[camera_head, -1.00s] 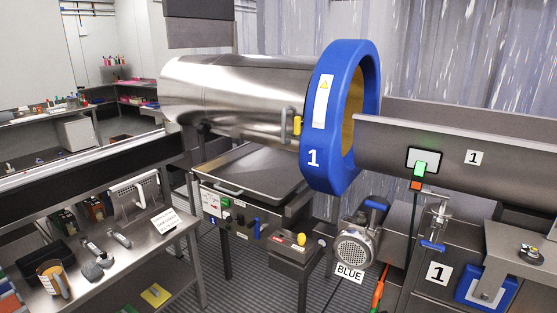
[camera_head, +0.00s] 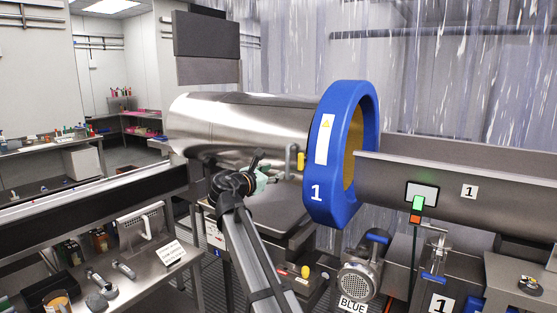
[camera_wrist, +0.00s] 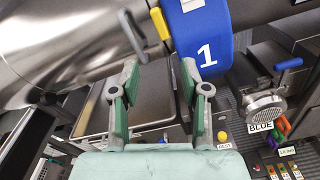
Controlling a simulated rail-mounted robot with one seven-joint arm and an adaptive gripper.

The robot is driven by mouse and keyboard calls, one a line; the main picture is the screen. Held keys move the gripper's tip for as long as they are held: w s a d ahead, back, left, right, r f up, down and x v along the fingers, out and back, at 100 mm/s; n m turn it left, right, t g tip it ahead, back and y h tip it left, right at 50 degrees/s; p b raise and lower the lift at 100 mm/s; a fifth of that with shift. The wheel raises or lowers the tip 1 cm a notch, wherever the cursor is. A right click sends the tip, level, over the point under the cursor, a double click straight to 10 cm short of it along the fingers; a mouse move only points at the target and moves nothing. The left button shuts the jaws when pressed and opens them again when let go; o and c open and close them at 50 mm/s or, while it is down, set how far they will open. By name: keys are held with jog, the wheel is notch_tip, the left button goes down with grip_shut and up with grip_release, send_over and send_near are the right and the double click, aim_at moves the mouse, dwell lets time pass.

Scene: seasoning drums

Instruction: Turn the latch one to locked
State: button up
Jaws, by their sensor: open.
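A steel drum (camera_head: 235,120) lies on its side, with a blue ring (camera_head: 318,205) marked 1 at its right end. Beside the ring is a latch-like metal handle (camera_head: 289,163) with a yellow block (camera_head: 301,161). In the wrist view the handle (camera_wrist: 129,33) and yellow block (camera_wrist: 160,23) show at the top, beyond the fingertips, beside the blue ring (camera_wrist: 204,46). My gripper (camera_head: 268,168) is open and empty, left of the handle and apart from it; it also shows in the wrist view (camera_wrist: 159,68). I cannot tell whether the latch is locked.
A flat steel tray (camera_wrist: 146,97) lies below the drum. A motor labelled BLUE (camera_head: 359,280) stands below right of the ring. A trough (camera_head: 440,212) with a green-lit box (camera_head: 417,203) and a blue-handled clamp (camera_head: 434,278) is at right. A bench with tools (camera_head: 150,270) is at left.

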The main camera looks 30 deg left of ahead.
jog(key=n, duration=0.2)
jog(key=n+p, duration=0.2)
jog(key=p, duration=0.3)
send_near(300, 156)
jog(key=shift+t, duration=0.3)
jog(key=w, duration=0.6)
jog(key=w+d, duration=0.1)
jog(key=w, duration=0.1)
jog(key=shift+w+f, duration=0.2)
jog(key=shift+w, duration=0.2)
jog(key=shift+c, duration=0.4)
grip_shut()
